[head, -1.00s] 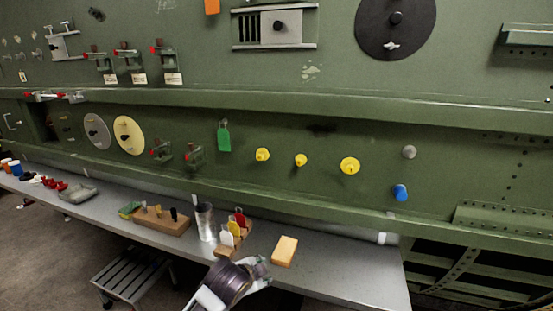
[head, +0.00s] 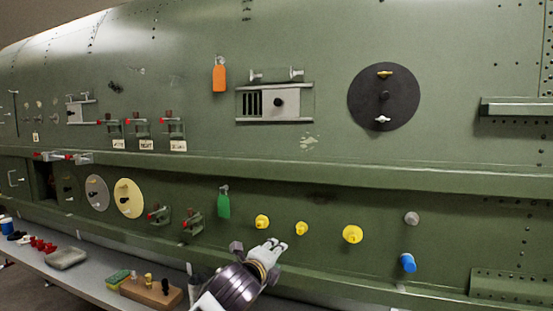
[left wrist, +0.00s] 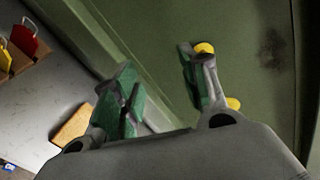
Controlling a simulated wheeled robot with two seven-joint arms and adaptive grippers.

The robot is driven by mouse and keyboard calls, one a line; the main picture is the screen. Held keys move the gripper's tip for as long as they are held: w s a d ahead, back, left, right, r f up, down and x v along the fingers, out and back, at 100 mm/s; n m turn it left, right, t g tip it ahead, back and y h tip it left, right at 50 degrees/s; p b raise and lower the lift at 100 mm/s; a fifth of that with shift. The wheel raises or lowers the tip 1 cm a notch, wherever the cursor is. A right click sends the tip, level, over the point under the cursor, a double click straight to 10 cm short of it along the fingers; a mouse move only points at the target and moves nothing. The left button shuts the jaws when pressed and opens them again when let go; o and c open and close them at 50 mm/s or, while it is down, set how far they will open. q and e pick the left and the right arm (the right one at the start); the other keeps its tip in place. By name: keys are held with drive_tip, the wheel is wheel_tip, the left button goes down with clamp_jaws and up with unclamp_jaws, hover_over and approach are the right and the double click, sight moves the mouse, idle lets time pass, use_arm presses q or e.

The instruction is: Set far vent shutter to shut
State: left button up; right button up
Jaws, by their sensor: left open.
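Two vent shutters show on the green fuselage side in the head view. The larger one (head: 300,104) is a pale sliding plate with a dark knob, set between rails; dark slots show uncovered at its left end. A smaller, farther one (head: 76,112) is at the upper left, also with a dark knob; its slots are too small to make out. My left gripper (head: 257,249) is open and empty in front of the lower panel, well below the larger shutter. Its spread green-padded fingers show in the left wrist view (left wrist: 162,75). My right gripper is out of view.
A ledge (head: 300,172) runs between the lower panel and the shutters. Yellow knobs (head: 352,234) and a green tag (head: 223,204) are near my left gripper. An orange tag (head: 219,76) hangs left of the larger shutter. A bench (head: 90,278) holds small items below.

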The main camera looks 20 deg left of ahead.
use_arm(q)
wheel_tip(320, 180, up, 12)
drive_tip(key=w+m+t, duration=0.2)
drive_tip(key=m+t, duration=0.1)
drive_tip(key=m, duration=0.1)
drive_tip(key=m+t, duration=0.5)
drive_tip(key=m, duration=0.6)
approach(277, 103)
drive_tip(key=v, duration=0.4)
drive_tip(key=shift+s+a+r, duration=0.1)
drive_tip(key=shift+s, duration=0.2)
drive_tip(key=shift+w, duration=0.1)
drive_tip(key=p+x, duration=0.3)
drive_tip(key=x, duration=0.7)
drive_tip(key=shift+w+r, duration=0.1)
drive_tip(key=shift+w, duration=0.25)
drive_tip(key=shift+p+x, duration=0.55)
drive_tip(key=shift+x, duration=0.9)
